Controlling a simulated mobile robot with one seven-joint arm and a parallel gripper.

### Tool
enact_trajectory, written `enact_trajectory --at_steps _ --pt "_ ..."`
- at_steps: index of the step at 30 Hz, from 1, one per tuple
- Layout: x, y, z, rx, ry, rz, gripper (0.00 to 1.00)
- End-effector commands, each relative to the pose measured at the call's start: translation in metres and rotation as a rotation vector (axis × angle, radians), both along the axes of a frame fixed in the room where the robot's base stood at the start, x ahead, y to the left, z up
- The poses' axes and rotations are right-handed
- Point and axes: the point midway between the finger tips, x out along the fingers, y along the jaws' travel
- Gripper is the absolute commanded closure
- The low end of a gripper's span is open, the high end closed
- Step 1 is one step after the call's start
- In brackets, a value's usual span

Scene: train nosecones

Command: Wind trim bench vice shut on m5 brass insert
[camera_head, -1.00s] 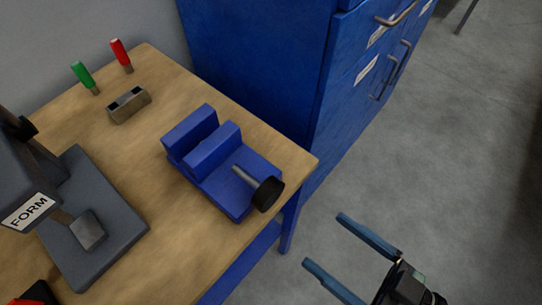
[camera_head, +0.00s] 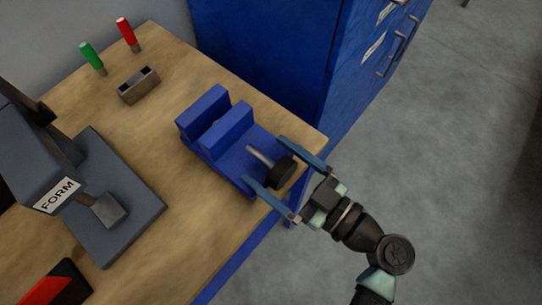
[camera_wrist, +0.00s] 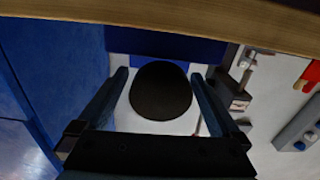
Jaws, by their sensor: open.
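The blue trim bench vice (camera_head: 222,142) sits near the bench's right edge, with a visible gap between its two upright jaws. I cannot make out a brass insert in the gap. Its steel screw ends in a round black knob (camera_head: 283,173) facing the bench edge. My gripper (camera_head: 262,159) is open, with one blue finger on each side of the knob. In the wrist view the knob (camera_wrist: 160,92) lies between my open fingers (camera_wrist: 160,75), and gaps show on both sides.
A grey press marked FORM (camera_head: 110,215) stands on the bench's left. A small metal block with dark recesses (camera_head: 139,88), a green-handled tool (camera_head: 91,56) and a red-handled tool (camera_head: 127,33) are at the back. A blue cabinet (camera_head: 265,50) stands behind the bench. Floor at right is clear.

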Motion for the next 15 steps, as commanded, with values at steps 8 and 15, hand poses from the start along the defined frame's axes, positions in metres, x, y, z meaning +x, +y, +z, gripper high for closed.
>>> enact_trajectory --at_steps 8,15 --pt "0.0041 0.0058 -0.0003 -0.001 0.001 0.0 0.0" --pt "0.0039 0.0056 -0.0003 0.0 0.0 0.0 0.23"
